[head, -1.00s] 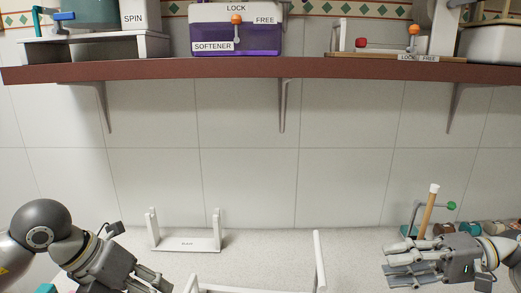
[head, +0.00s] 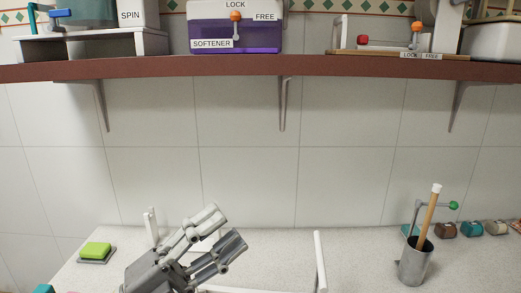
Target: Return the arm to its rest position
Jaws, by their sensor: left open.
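My left gripper (head: 226,229) is in the lower middle of the head view, pointing up and right. Its grey fingers are apart, and nothing shows between them. It covers most of the small white stand (head: 151,226) behind it, of which the left post shows clearly. The rest of my left arm is below the picture's edge. My right gripper is out of view.
A metal cup (head: 415,263) with a wooden-handled tool stands at the right. A green sponge (head: 95,250) lies on a grey dish at the left. A white upright post (head: 320,262) stands right of the gripper. A brown shelf (head: 260,66) spans above.

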